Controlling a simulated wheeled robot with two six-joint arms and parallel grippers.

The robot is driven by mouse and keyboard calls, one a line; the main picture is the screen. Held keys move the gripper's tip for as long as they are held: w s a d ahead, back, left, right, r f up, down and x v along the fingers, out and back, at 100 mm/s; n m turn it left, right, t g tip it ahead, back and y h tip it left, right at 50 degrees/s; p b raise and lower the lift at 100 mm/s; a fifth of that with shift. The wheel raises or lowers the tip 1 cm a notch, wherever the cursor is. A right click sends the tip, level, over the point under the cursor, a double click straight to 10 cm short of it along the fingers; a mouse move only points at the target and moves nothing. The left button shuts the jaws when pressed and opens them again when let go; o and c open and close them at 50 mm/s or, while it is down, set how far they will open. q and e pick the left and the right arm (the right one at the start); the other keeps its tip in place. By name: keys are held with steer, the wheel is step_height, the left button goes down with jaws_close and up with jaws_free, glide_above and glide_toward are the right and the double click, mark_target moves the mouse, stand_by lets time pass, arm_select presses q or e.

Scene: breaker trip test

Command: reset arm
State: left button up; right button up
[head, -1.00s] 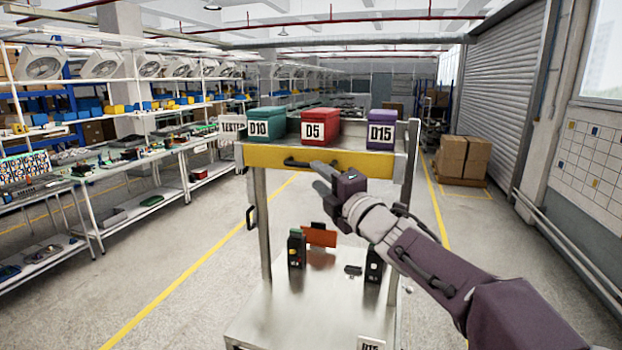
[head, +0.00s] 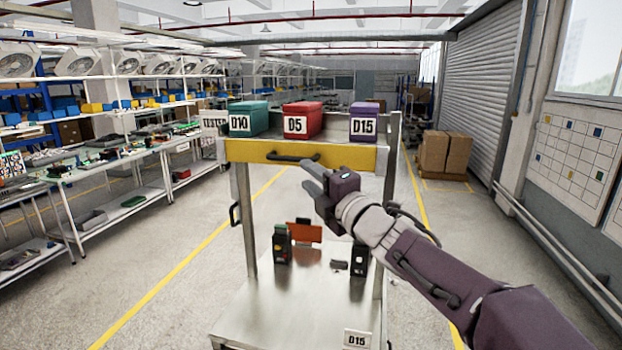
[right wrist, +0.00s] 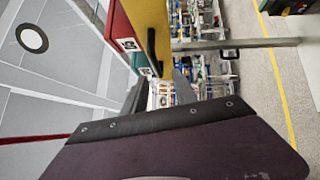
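My right gripper (head: 313,178) is open and empty, in front of the cart just below and right of the black handle (head: 292,158) on the yellow drawer front (head: 345,158). Its two spread fingers also show in the right wrist view (right wrist: 160,90), with the yellow front and handle beyond them. The right arm reaches in from the lower right. On the cart's lower shelf (head: 265,310) stand two dark breaker-like units, left (head: 282,246) and right (head: 359,260), with an orange plate (head: 304,232) and a small black piece (head: 339,265). My left gripper is not in view.
Green D10 (head: 249,119), red D5 (head: 302,120) and purple D15 (head: 364,122) bins stand on the cart's top. A D15 tag (head: 357,339) is on the lower shelf's front. Workbenches line the left; cardboard boxes (head: 445,152) stand back right. Floor beside the cart is clear.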

steer(key=s+d+f+m+g+h, duration=0.1)
steer(key=d+f+m+g+h, duration=0.2)
steer(key=f, duration=0.5)
steer(key=s+d+f+m+h, duration=0.15)
steer(key=d+f+m, duration=0.25)
steer(key=f, duration=0.5)
steer(key=d+f+m+g+h, duration=0.2)
steer(key=d+f+m+h, duration=0.15)
steer(key=f, duration=0.45)
steer(key=s+d+f+m+g+h, duration=0.1)
steer(key=s+d+f+m+g, duration=0.2)
steer(key=s+f+m+g, duration=0.7)
steer(key=s+f+m, duration=0.2)
steer(key=s+f, duration=0.3)
steer(key=s, duration=0.2)
steer(key=s+f+m+g, duration=0.1)
steer(key=s+f+m, duration=0.2)
steer(key=s+f, duration=0.2)
steer(key=shift+s, duration=1.25)
steer(key=shift+f, duration=0.1)
